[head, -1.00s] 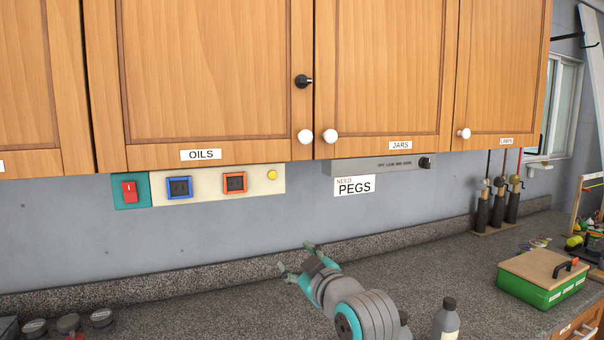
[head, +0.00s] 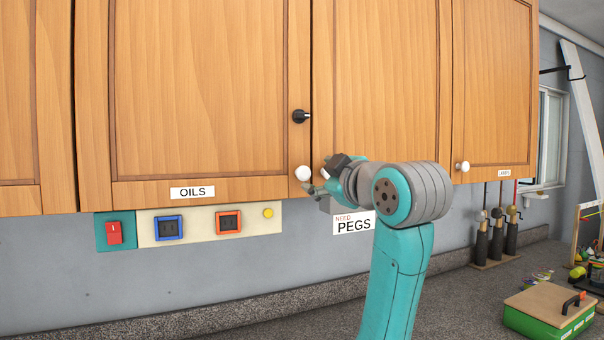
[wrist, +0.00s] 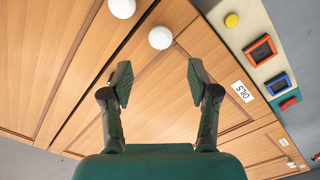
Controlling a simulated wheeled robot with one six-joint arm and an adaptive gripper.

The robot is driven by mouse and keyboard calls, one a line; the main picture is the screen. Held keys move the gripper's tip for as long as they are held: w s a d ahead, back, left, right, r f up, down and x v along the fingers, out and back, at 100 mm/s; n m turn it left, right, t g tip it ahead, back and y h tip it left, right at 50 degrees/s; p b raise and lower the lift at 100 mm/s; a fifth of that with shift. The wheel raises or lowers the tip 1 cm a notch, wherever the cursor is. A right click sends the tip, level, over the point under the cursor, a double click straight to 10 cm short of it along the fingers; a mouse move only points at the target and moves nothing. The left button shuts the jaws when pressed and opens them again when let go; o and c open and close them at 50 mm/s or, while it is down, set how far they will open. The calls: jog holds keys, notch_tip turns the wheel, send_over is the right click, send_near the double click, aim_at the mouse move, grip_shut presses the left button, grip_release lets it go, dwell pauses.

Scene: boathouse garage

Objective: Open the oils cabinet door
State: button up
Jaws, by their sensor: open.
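The oils cabinet door (head: 210,95) is shut, with an "OILS" label (head: 192,193) on its lower rail. Its white round knob (head: 302,173) is at the lower right corner. A black latch-like fitting (head: 300,116) sits above the knob, near the door's right edge. My gripper (head: 316,182) is open beside the knob in the head view. In the wrist view the knob (wrist: 160,38) lies beyond the fingertips, in line with the gap between my gripper's fingers (wrist: 159,70). No contact shows. The label also shows in the wrist view (wrist: 242,91).
The jars cabinet's knob (wrist: 122,8) is close by; my gripper hides it in the head view. A switch panel (head: 195,226) and a "PEGS" sign (head: 354,225) are below the cabinets. A green box (head: 548,312) stands on the counter at right.

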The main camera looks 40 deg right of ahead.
aim_at(304, 173)
jog(key=x, duration=0.9)
jog(key=shift+w+f, duration=0.1)
jog(key=shift+w, duration=0.2)
grip_shut()
